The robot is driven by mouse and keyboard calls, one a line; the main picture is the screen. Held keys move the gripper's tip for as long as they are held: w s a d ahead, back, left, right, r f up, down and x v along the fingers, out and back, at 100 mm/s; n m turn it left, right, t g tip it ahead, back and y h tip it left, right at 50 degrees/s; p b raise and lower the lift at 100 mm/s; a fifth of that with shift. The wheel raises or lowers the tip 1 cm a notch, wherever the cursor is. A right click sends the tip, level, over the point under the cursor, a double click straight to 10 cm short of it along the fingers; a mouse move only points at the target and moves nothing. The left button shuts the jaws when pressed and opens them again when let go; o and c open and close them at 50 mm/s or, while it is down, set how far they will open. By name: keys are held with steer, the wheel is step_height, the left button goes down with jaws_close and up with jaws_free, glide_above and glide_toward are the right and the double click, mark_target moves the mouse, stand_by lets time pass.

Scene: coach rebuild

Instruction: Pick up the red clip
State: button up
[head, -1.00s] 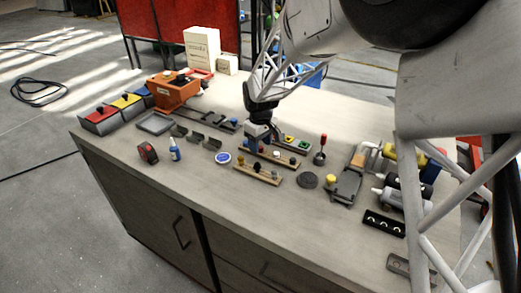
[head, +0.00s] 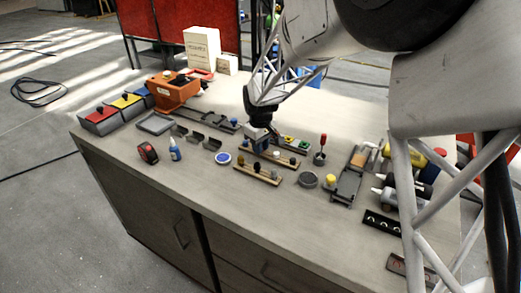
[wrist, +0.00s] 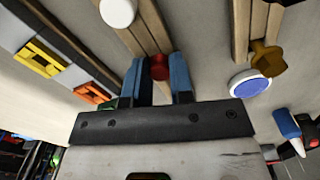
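The red clip (wrist: 159,67) shows in the wrist view as a small red round-topped piece at the end of a wooden rail (wrist: 158,28). My gripper (wrist: 158,75) has its two blue fingers on either side of it. Narrow gaps seem to show between the fingers and the clip, so the fingers look open around it. In the head view my gripper (head: 261,147) is low over the rear wooden rail (head: 284,158) and hides the red clip there.
A white knob (wrist: 118,12) stands on the same rail. A blue-lidded disc (head: 223,158), blue bottle (head: 175,149) and red-handled tool (head: 321,150) are nearby. The bench front is clear.

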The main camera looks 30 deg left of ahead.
jaws_close()
steer(key=shift+r, duration=0.1)
steer(key=shift+r, duration=0.8)
step_height(320, 180, up, 2)
steer(key=s+d, duration=0.3)
steer(key=s, duration=0.1)
steer(key=s+d, duration=0.3)
steer(key=d, duration=0.1)
steer(key=s+d+r, duration=0.1)
steer(key=s+d, duration=0.3)
steer(key=shift+s+r, duration=0.1)
steer(key=shift+s, duration=0.2)
steer(key=shift+r, duration=0.15)
steer(key=shift+r, duration=2.1)
